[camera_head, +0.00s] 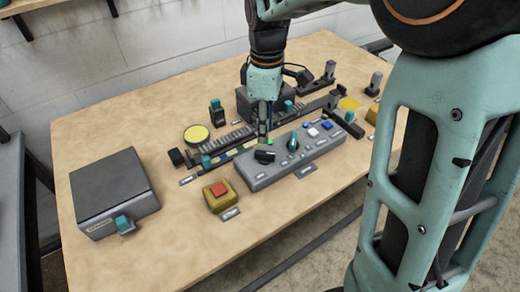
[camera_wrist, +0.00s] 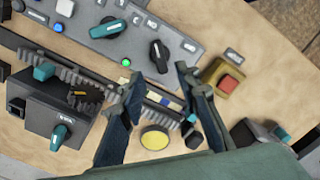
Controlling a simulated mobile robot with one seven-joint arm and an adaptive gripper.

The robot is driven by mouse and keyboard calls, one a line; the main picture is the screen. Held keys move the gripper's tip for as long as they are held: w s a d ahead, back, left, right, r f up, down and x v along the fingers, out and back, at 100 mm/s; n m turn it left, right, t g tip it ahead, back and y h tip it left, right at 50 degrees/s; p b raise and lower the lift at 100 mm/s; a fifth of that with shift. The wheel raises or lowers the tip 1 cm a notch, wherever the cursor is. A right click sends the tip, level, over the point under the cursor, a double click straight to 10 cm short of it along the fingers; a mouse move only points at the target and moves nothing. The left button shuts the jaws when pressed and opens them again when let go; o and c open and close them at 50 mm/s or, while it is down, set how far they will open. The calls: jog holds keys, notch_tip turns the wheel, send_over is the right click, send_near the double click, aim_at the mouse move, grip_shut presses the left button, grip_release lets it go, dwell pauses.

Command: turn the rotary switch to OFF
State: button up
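A grey control panel (camera_head: 325,152) lies on the wooden table. It carries a black rotary knob (camera_head: 264,156) near its left end and a teal rotary knob (camera_head: 292,145) near its middle. In the wrist view the black knob (camera_wrist: 159,56) is just ahead of the gap between my fingertips, and the teal knob (camera_wrist: 107,28) is farther to the upper left. The label text is too small to read. My gripper (camera_head: 264,137) is above the panel's back edge, near the black knob. In the wrist view my gripper (camera_wrist: 158,78) is open with nothing between its fingers.
A yellow box with a red button (camera_head: 218,189) stands left of the panel. A dark box with a teal knob (camera_head: 115,192) is at the table's left. Toothed rails, a yellow disc (camera_head: 196,134) and a dark unit (camera_head: 250,102) lie behind. Bare table shows in front.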

aim_at(265, 153)
notch_tip(265, 153, down, 9)
jog(key=shift+f, duration=0.1)
jog(key=shift+c, duration=0.2)
grip_shut()
